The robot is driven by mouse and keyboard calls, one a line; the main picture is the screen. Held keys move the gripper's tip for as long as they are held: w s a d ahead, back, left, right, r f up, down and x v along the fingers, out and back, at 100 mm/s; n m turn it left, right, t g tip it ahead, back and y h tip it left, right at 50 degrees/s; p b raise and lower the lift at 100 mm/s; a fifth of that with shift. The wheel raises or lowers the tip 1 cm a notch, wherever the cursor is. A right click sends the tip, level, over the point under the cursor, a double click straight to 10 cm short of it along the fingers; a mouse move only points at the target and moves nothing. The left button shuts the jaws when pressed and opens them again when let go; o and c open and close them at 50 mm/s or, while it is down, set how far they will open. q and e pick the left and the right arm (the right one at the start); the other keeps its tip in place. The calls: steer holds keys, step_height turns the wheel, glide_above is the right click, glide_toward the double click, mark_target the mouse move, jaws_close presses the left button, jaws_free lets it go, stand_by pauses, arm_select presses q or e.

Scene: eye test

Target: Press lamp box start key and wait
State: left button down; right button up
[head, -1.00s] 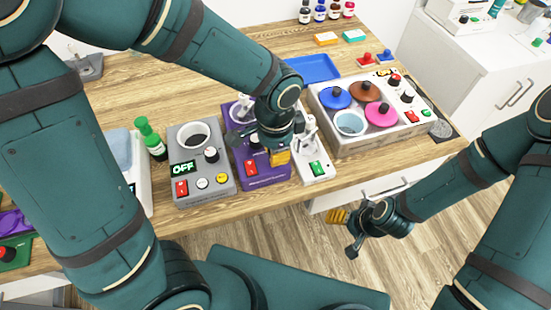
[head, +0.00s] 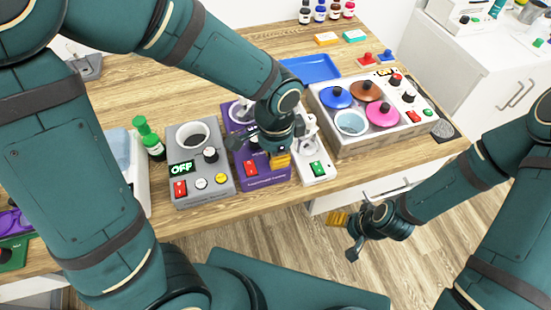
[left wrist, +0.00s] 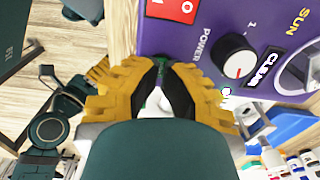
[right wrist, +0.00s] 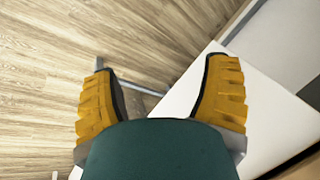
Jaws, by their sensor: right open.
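A purple box (head: 272,178) stands near the table's front edge; it looks like the lamp box. It has a red rocker switch (head: 250,168). In the left wrist view the purple box (left wrist: 200,42) shows "SUN" lettering, a black-and-white power knob (left wrist: 234,58) and a lit display (left wrist: 262,64). I cannot make out a start key. My left gripper (head: 281,160) hangs over the box's right side and hides part of its top. Its yellow fingertips meet in the left wrist view (left wrist: 161,63), with nothing visible held. My right gripper (head: 345,228) is open and empty, below the table's front edge.
A grey box (head: 207,192) with an "OFF" display stands to the left, beside a green bottle (head: 148,140). A white box with a green switch (head: 317,169) stands close on the right. A wooden-sided case with coloured lids (head: 384,139) is farther right.

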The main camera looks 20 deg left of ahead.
arm_select(q)
steer(key=shift+f, duration=0.4)
stand_by(0.3)
step_height(320, 180, up, 4)
steer(key=shift+f+p, duration=0.2)
steer(key=shift+p, duration=1.05)
steer(key=shift+r+p, duration=1.95)
steer(key=shift+r, duration=0.35)
steer(key=shift+s+f, duration=0.1)
